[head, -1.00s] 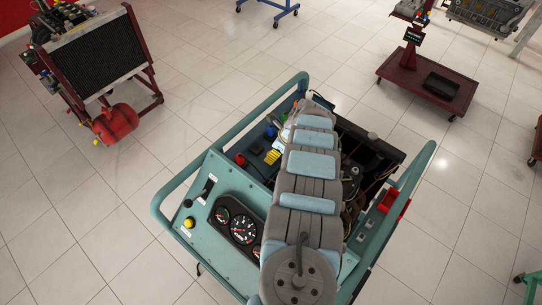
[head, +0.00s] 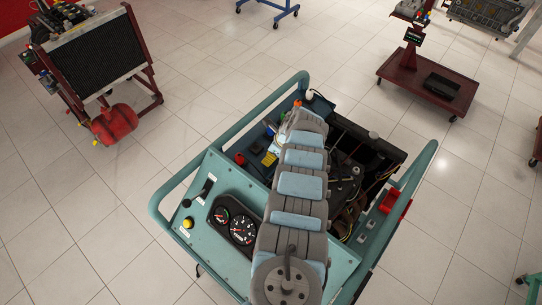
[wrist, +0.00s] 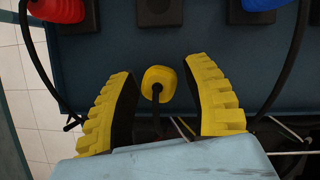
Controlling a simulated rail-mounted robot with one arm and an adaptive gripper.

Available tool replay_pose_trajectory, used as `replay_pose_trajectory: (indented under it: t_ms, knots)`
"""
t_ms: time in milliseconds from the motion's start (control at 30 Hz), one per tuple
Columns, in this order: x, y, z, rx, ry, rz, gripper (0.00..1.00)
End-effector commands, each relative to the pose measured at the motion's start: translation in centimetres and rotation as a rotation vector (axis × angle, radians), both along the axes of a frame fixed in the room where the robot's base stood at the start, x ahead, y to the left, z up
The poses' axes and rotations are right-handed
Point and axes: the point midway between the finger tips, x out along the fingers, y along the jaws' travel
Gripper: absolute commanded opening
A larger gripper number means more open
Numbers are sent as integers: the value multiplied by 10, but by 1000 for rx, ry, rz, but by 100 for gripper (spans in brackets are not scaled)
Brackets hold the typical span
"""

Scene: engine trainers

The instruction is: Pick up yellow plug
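The yellow plug (wrist: 160,80) shows in the wrist view, a rounded yellow body with a thin black lead or stem running toward my gripper's base. It lies between the two ribbed yellow fingers of my gripper (wrist: 160,66), which are open with a visible gap on each side of it. In the head view, part of the yellow fingers of my gripper (head: 270,159) shows left of my arm, over the blue-grey panel. The plug cannot be told apart there, and my arm hides much of that area.
A red plug (wrist: 57,10) and a blue plug (wrist: 262,4) with black cables flank the workspace. A black socket block (wrist: 158,12) sits beyond the yellow plug. The teal trainer frame (head: 238,120), gauges (head: 241,230) and engine parts surround my arm.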

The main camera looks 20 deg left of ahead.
Motion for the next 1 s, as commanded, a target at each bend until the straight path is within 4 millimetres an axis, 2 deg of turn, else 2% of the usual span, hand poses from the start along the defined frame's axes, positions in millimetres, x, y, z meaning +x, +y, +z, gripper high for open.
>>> replay_pose_trajectory:
  t_ms: [33,133,167,667,833,933,1000]
  knots:
    - [0,0,0,0,0,0,32]
    - [0,0,0,0,0,0,3]
    - [0,0,0,0,0,0,0]
    - [-1,0,4,-1,2,0,0]
    - [-1,0,22,0,5,0,0]
    - [0,0,41,0,2,1,0]
    - [-3,-3,43,0,3,-1,0]
